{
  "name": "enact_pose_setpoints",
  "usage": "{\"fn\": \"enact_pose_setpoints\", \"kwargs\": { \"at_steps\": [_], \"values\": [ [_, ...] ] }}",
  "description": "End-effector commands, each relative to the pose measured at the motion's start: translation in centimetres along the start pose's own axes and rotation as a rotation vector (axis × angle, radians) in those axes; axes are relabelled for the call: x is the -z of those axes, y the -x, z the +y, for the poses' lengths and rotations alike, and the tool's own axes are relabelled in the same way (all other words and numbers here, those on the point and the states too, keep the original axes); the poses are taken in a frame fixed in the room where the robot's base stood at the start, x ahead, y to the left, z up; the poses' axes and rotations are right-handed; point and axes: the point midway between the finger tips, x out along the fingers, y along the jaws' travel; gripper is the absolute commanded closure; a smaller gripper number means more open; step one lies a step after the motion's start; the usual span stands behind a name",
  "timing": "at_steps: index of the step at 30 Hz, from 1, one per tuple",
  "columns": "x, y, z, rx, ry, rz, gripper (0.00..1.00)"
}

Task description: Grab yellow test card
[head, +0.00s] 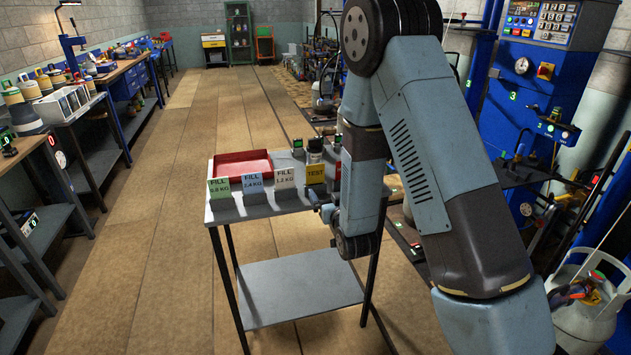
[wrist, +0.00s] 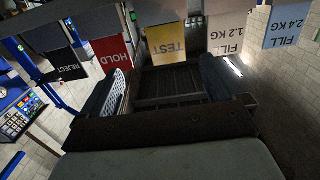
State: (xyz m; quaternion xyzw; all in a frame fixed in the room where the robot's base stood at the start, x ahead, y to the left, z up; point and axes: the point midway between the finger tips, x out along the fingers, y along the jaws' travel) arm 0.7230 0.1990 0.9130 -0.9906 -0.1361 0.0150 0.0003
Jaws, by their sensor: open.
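The yellow TEST card (head: 315,173) stands in a grey holder in the row of cards along the front edge of a small metal table. In the wrist view the yellow TEST card (wrist: 167,45) appears upside down, ahead of my gripper (wrist: 164,68). The jaws are open and empty, with one finger toward each side of the card. The card's lower edge shows near the fingertips; I cannot tell how far it reaches between them. In the head view my arm hides part of the row to the right of the card.
A white FILL 1.2 KG card (wrist: 226,32) and a red HOLD card (wrist: 111,56) flank the TEST card closely. A black REJECT card (wrist: 68,65) stands beyond HOLD. A red tray (head: 242,165) lies behind the cards. The lower shelf (head: 300,287) is empty.

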Motion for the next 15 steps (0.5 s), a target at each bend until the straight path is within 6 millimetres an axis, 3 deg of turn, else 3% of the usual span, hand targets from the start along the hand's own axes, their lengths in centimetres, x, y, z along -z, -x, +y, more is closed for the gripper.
{"fn": "enact_pose_setpoints", "kwargs": {
  "at_steps": [7, 15],
  "values": [
    [-0.8, -0.6, -0.5, 0.008, 0.005, 0.031, 0.04],
    [-0.7, -5.1, -0.5, 0.007, 0.005, 0.031, 0.04]
  ]
}}
